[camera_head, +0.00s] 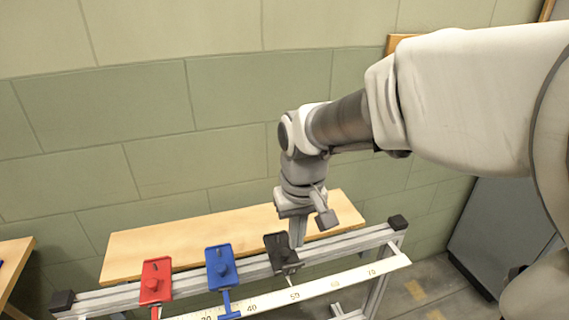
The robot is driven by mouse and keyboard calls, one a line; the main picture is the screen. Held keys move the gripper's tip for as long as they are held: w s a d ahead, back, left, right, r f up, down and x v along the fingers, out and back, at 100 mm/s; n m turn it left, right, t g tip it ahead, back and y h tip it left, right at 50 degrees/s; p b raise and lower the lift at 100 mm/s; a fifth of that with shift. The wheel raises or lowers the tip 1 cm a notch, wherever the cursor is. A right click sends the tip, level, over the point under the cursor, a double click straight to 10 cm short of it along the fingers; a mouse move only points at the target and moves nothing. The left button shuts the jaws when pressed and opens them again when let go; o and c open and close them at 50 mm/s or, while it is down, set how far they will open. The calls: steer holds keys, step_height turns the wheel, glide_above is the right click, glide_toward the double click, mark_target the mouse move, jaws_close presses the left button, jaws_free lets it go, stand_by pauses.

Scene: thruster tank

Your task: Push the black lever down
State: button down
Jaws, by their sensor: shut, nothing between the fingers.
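The black lever unit (282,253) is mounted on a metal rail at the right of a row of three. Its dark plate stands upright, and its lever part is small and partly hard to make out. My gripper (299,240) is shut and empty, pointing down just right of the upper part of the black plate. I cannot tell whether it touches the plate.
A blue lever unit (222,268) and a red one (156,281) sit to the left on the same rail (345,243). A numbered ruler strip (330,284) runs in front. A wooden board (180,240) lies behind, against a green block wall (230,100).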

mark_target(294, 267)
steer(key=shift+w+a+f+b, duration=0.1)
steer(key=shift+w+f+b, duration=0.05)
steer(key=shift+f+b, duration=1.45)
steer(key=shift+w+f+b, duration=0.15)
steer(key=shift+f+b, duration=1.15)
steer(key=shift+f, duration=0.55)
steer(key=f+b, duration=0.1)
steer(key=s+f+b, duration=0.1)
steer(key=f+b, duration=0.1)
steer(key=f, duration=0.1)
steer(key=shift+s+d, duration=0.15)
steer(key=shift+d, duration=0.1)
steer(key=shift+w+a+f, duration=0.15)
steer(key=shift+w+f, duration=0.3)
steer(key=shift+f, duration=0.05)
steer(key=shift+w+a, duration=0.1)
steer(key=shift+w, duration=0.25)
steer(key=shift+s+r, duration=0.3)
steer(key=shift+r, duration=0.1)
steer(key=s, duration=0.1)
steer(key=p, duration=0.1)
steer(key=s+d+r, duration=0.1)
steer(key=shift+s, duration=0.3)
